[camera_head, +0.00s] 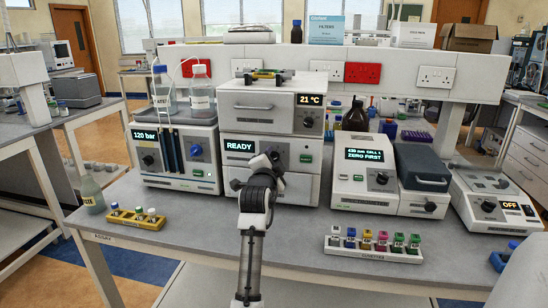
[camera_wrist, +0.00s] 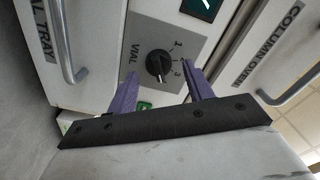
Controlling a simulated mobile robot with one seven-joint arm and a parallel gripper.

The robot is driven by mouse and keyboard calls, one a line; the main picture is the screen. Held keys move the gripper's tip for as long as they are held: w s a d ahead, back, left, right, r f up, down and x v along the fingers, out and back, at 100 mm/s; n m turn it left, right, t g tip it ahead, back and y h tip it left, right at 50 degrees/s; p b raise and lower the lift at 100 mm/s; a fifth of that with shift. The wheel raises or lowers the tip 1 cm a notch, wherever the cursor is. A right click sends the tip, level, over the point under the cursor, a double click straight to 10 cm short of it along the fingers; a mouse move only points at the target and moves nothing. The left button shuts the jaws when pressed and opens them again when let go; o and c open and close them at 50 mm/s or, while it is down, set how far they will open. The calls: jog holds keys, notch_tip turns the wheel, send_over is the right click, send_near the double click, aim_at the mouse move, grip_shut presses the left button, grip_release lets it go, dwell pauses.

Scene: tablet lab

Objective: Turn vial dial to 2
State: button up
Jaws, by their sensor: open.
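The vial dial (camera_wrist: 159,65) is a round black knob on a grey panel in the wrist view, with VIAL printed to its left and small numerals to its right. The exact mark it points at is too small to tell. My gripper (camera_wrist: 162,88) is open, its two purple fingers apart and empty, one to each side below the dial in the picture. No clear contact with the dial shows. In the head view my gripper (camera_head: 264,162) is in front of the middle white machine (camera_head: 230,161), whose display says READY, and covers the dial's area.
A vial tray handle (camera_wrist: 62,40) and a column oven handle (camera_wrist: 290,85) stick out on either side of the dial. A pump unit (camera_head: 177,182) stands left of the machine and a photometer (camera_head: 360,200) right. A cuvette rack (camera_head: 372,256) and a yellow vial rack (camera_head: 137,221) stand on the bench.

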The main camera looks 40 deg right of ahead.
jog(key=shift+w+d, duration=0.2)
jog(key=shift+d, duration=0.05)
jog(key=c, duration=1)
jog(key=shift+o, duration=0.2)
